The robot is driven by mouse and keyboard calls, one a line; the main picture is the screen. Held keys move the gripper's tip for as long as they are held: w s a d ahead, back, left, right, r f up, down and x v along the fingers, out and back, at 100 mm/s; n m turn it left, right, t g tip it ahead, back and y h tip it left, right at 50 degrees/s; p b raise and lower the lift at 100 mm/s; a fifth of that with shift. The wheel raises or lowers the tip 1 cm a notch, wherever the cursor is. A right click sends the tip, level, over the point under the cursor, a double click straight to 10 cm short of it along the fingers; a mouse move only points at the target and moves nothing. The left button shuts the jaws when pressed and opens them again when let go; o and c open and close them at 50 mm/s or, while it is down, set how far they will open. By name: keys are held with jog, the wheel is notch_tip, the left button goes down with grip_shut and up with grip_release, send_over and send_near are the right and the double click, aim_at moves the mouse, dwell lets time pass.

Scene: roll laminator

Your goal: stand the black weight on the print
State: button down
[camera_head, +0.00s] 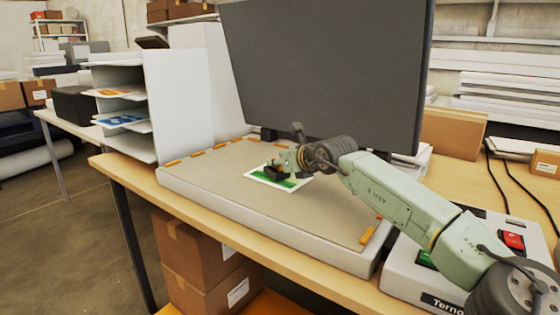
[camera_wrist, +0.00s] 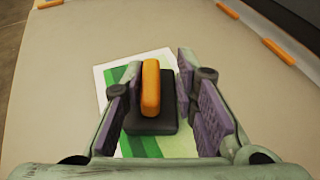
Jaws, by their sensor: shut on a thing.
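The black weight (camera_wrist: 151,121) has an orange handle (camera_wrist: 151,88) and is upright in the wrist view. My gripper (camera_head: 284,163) is shut on the weight, with a purple-padded finger on each side of the handle. The print (camera_wrist: 180,148), white with green bands, lies flat on the beige board under the weight. In the head view the weight (camera_head: 275,172) is over the left part of the print (camera_head: 297,183). Whether its base touches the print or hangs just above it, I cannot tell.
The board (camera_head: 215,185) has orange strips along its edges. A large dark screen (camera_head: 325,75) rises behind it. A white paper rack (camera_head: 120,105) stands at the left. A white machine with a red switch (camera_head: 512,241) stands at the right. Bare board surrounds the print.

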jog(key=c, duration=1.3)
grip_release()
jog(key=b+v, duration=0.3)
jog(key=v, duration=0.9)
jog(key=shift+r, duration=0.1)
